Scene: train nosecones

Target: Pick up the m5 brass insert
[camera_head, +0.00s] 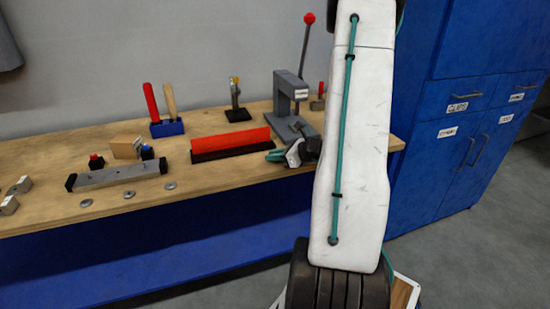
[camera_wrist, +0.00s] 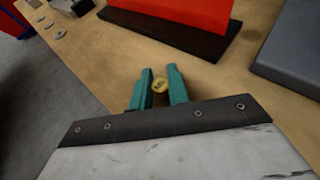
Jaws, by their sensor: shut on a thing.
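The brass insert (camera_wrist: 159,86) is a small round golden piece in the wrist view. It sits between the two teal fingertips of my gripper (camera_wrist: 159,88), which is shut on it. The gripper is over the wooden bench top near its front edge; I cannot tell whether the insert touches the wood. In the head view my gripper (camera_head: 276,156) is at the bench's right part, just in front of the red block and left of the grey press. The insert cannot be made out in the head view.
The red block on a black base (camera_head: 232,143) and the grey arbor press (camera_head: 289,95) stand close to my gripper. A grey bar fixture (camera_head: 118,176) and several small discs lie to the left. Blue cabinets (camera_head: 470,130) stand to the right. The bench front middle is clear.

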